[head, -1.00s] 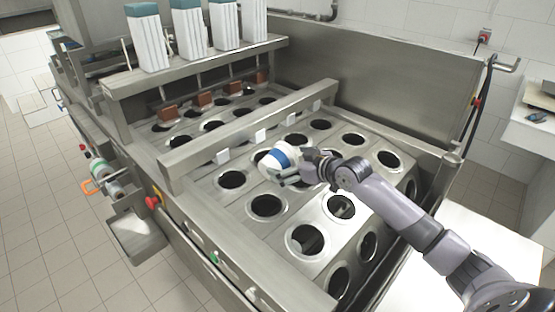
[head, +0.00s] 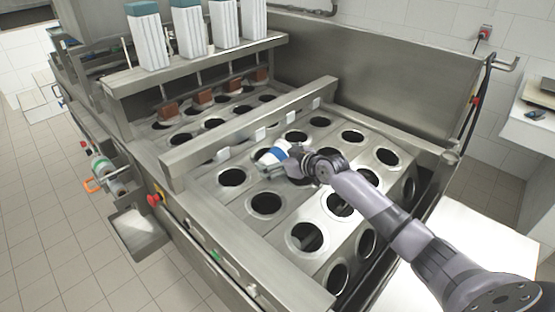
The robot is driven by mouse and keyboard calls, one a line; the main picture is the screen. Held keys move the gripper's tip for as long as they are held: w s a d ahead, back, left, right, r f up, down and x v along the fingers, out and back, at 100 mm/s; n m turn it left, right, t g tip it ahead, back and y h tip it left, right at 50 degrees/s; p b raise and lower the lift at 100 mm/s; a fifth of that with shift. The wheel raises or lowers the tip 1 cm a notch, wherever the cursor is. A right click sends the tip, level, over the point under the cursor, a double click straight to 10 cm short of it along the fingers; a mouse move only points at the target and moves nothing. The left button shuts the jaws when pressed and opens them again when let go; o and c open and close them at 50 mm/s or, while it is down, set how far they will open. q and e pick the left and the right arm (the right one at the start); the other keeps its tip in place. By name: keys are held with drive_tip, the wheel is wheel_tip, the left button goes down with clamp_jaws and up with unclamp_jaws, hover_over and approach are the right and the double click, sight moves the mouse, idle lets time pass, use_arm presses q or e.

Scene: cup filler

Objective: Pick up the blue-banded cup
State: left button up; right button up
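The blue-banded cup (head: 267,156) is white with a blue band and shows over the perforated steel plate (head: 285,212), near the crossbar. It looks tilted, and its right side is hidden by my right gripper. I cannot tell whether it rests on the plate or is clear of it. My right gripper (head: 287,166) is at the cup's right side, with its dark fingers against or very close to it. The fingers are too small and overlapped to show whether they are closed on the cup. My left gripper is out of view.
A raised steel crossbar (head: 245,135) runs just behind the cup. A high steel panel (head: 380,75) closes the far side. Round empty holes cover the plate.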

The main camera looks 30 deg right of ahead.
drive_tip(key=c, duration=0.6)
